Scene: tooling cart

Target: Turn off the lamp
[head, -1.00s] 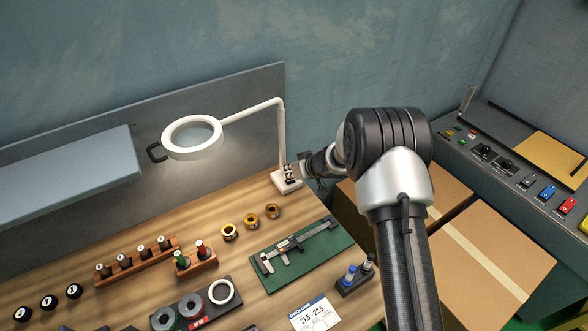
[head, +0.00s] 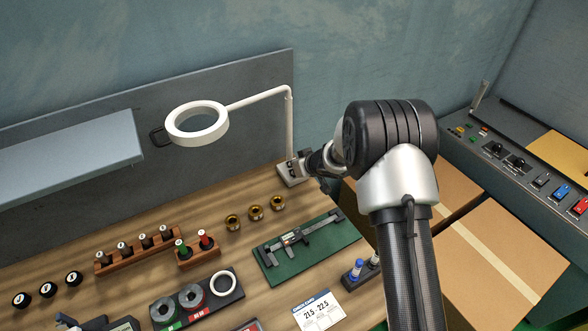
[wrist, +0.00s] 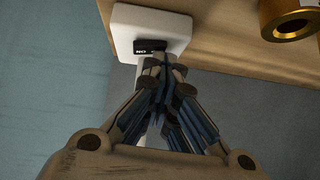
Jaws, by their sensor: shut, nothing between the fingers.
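The white ring lamp (head: 197,123) hangs from a bent arm above the wooden bench in the head view. Its ring looks unlit, with no glow on the panel behind. Its white base (head: 290,178) stands at the back right of the bench and also shows in the wrist view (wrist: 170,22). A black rocker switch (wrist: 150,46) with white lettering sits on the base. My gripper (wrist: 163,68) is shut and empty, its fingertips right at the switch and hiding part of it. I cannot tell whether they touch. In the head view my gripper (head: 305,166) is beside the base.
Brass rings (head: 255,212) lie left of my arm; one (wrist: 287,18) is near my gripper in the wrist view. A caliper (head: 300,240) lies on a green mat. A grey shelf (head: 70,160) juts out at left. Cardboard boxes (head: 490,235) stand right of the bench.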

